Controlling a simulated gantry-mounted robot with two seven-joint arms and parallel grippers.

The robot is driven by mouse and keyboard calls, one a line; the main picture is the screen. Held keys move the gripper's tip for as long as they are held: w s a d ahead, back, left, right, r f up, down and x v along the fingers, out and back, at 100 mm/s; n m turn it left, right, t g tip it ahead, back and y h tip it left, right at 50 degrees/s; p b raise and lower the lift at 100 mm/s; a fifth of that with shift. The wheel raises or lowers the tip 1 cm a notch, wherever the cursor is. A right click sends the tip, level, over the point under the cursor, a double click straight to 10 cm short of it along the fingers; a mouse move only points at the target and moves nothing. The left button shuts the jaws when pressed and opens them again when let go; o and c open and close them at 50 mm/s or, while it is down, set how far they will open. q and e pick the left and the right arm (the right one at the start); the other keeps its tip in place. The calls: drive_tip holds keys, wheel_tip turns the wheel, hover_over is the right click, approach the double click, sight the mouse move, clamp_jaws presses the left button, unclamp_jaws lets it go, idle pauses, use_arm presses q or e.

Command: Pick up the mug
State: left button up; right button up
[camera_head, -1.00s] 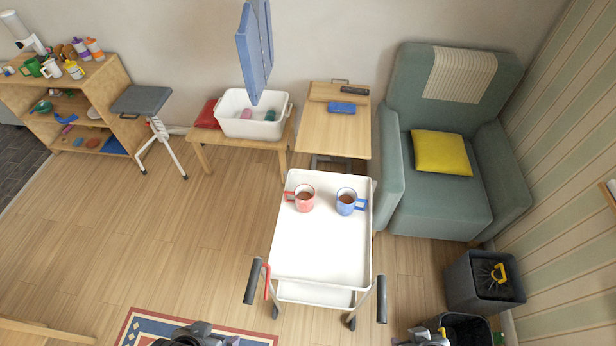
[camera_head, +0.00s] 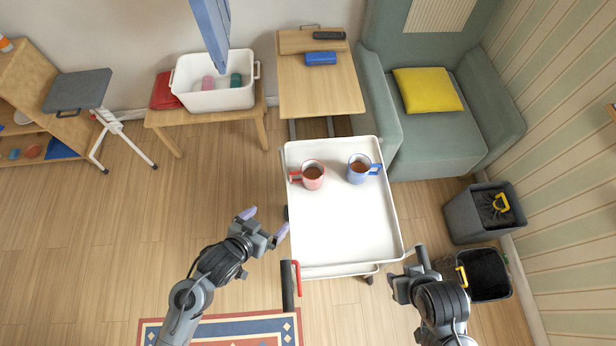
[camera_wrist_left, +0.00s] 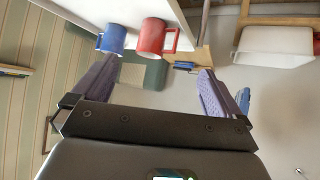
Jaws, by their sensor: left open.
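Two mugs stand upright near the far end of the white trolley top (camera_head: 345,230). The red mug (camera_head: 313,178) has its handle to the left, and the blue mug (camera_head: 357,174) has its handle to the right. Both hold something brown. My left gripper (camera_head: 265,224) is open and empty at the trolley's left side, nearer me than the mugs. In the left wrist view, the red mug (camera_wrist_left: 152,38) and blue mug (camera_wrist_left: 112,39) show beyond the open fingers (camera_wrist_left: 158,80). My right gripper (camera_head: 402,284) is at the trolley's near right corner; its fingers are unclear.
The trolley has a raised rim and handles, one with a red part (camera_head: 297,277). Behind it stand a wooden table (camera_head: 318,90) and a green armchair (camera_head: 440,135). A white tub (camera_head: 213,98) is on a bench at the left. Bins (camera_head: 482,212) stand right.

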use_arm(q)
drive_tip(key=w+d+f+m+h+b, duration=0.2)
drive_tip(key=w+d+f+h+b, duration=0.15)
drive_tip(key=w+f, duration=0.2)
drive_tip(key=m+h+b, duration=0.1)
drive_tip(key=m+b, duration=0.1)
drive_tip(key=b, duration=0.2)
approach(320, 166)
drive_tip(key=shift+w+d+f+t+p, duration=0.3)
drive_tip(key=shift+w+d+f+p, duration=0.2)
drive_tip(key=shift+w+d+f, duration=0.7)
drive_tip(key=shift+d+f, duration=0.05)
use_arm(e)
wheel_tip(320, 166, down, 8)
drive_tip(key=shift+a, duration=0.1)
use_arm(q)
drive_tip(key=c, duration=1.6)
drive_tip(key=shift+r, duration=0.1)
drive_tip(key=shift+c, duration=1.1)
